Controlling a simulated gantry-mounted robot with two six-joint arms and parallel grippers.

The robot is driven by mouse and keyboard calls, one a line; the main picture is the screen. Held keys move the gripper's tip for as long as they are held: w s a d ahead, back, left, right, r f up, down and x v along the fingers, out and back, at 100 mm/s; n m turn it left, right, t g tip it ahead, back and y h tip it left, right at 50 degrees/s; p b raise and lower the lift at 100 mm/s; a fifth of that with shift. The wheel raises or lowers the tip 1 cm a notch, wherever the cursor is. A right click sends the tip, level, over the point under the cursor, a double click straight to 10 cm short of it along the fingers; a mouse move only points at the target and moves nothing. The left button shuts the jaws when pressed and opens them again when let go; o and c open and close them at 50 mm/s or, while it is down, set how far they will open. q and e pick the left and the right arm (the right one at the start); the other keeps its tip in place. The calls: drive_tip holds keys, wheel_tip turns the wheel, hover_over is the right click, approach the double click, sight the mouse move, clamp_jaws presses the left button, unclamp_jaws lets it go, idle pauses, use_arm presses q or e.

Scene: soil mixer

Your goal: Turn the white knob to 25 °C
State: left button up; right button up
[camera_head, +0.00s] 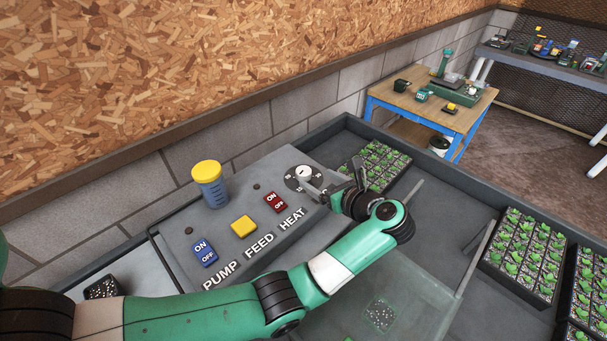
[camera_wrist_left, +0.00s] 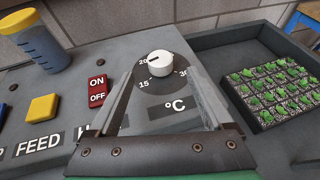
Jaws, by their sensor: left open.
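The white knob (camera_head: 304,173) sits on a dark round dial on the sloping grey control panel, above the word HEAT. In the left wrist view the knob (camera_wrist_left: 160,65) shows a dark pointer line on its upper left, towards the 20 mark. The 15 and 30 marks and °C also show; the 25 mark is hidden behind the knob. My left gripper (camera_head: 332,183) is open and empty, just in front of the knob. Its two fingers stand on either side below the knob in the wrist view, apart from it as far as I can tell. My right gripper is not in view.
A red ON/OFF switch (camera_head: 276,202), yellow button (camera_head: 243,226) and blue switch (camera_head: 204,253) lie left of the knob. A yellow-lidded cup (camera_head: 210,184) stands behind them. A seedling tray (camera_head: 407,167) lies to the right. My left arm crosses the front.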

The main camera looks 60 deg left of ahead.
sight(303, 170)
use_arm(q)
drive_tip(key=b+x, duration=0.2)
drive_tip(key=x, duration=0.7)
clamp_jaws()
drive_tip(key=shift+r+m+t+p, duration=0.2)
drive_tip(key=shift+m+t+p, duration=0.1)
drive_tip(key=shift+p, duration=0.4)
drive_tip(key=m+t+h+p, duration=0.2)
drive_tip(key=m+t+p, duration=0.2)
drive_tip(key=p, duration=0.6)
drive_tip(key=m+t+h+p, duration=0.2)
drive_tip(key=m+t+p, duration=0.2)
drive_tip(key=p, duration=0.6)
drive_tip(key=m+t+h+p, duration=0.2)
drive_tip(key=m+t+p, duration=0.2)
drive_tip(key=p, duration=0.5)
drive_tip(key=shift+w+a+r+p, duration=0.15)
drive_tip(key=shift+w+r+p, duration=0.1)
drive_tip(key=shift+p, duration=0.15)
drive_tip(key=shift+f+m+t+h, duration=0.25)
drive_tip(key=shift+m+t+h, duration=0.25)
drive_tip(key=shift+m+h, duration=0.25)
drive_tip(key=shift+m+t+h, duration=0.4)
drive_tip(key=shift+m+h, duration=0.35)
drive_tip(key=shift+h, duration=0.1)
